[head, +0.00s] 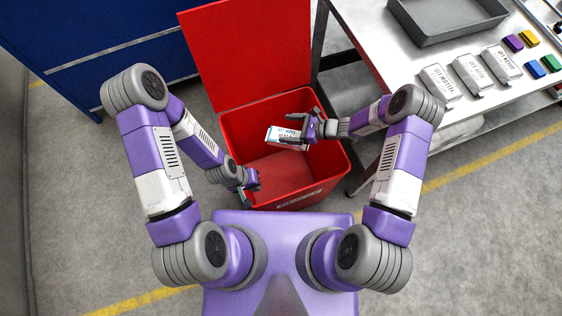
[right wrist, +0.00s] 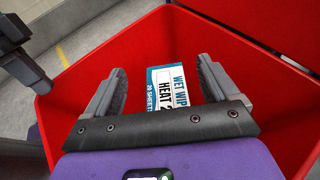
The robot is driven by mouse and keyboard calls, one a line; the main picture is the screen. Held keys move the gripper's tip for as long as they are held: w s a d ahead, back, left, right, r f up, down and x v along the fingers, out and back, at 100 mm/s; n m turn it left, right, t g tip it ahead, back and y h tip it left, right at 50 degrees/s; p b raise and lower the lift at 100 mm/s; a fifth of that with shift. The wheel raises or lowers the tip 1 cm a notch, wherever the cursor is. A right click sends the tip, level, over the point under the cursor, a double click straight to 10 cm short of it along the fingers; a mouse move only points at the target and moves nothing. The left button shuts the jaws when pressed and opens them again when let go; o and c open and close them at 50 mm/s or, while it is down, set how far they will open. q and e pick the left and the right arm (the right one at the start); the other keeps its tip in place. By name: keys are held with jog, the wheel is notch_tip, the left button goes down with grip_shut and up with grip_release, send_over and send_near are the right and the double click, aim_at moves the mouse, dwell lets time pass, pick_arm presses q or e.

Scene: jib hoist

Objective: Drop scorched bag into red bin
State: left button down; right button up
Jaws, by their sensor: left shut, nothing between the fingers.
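A white and blue packet (head: 287,137) with printed lettering is in the opening of the red bin (head: 322,188). It also shows in the right wrist view (right wrist: 180,86), reading "WET WIP" and "HEAT". I see no scorch marks on it. My right gripper (head: 310,127) is over the bin, and its fingers are spread wide around the near part of the packet, with a gap on the left side. I cannot tell whether the packet touches anything below. My left gripper (head: 250,186) is shut and empty at the bin's left front edge.
The bin's red lid (head: 250,55) stands open at the back. A metal table (head: 385,60) at the right holds a grey tray (head: 440,22), several white packs (head: 470,75) and small coloured blocks (head: 535,68). A blue cabinet (head: 100,45) stands at the left.

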jog(key=shift+o, duration=0.8)
jog(key=p+v, duration=0.1)
jog(key=v, duration=0.6)
jog(key=shift+d+p, duration=0.25)
jog(key=shift+p, duration=0.1)
jog(key=shift+s, duration=0.15)
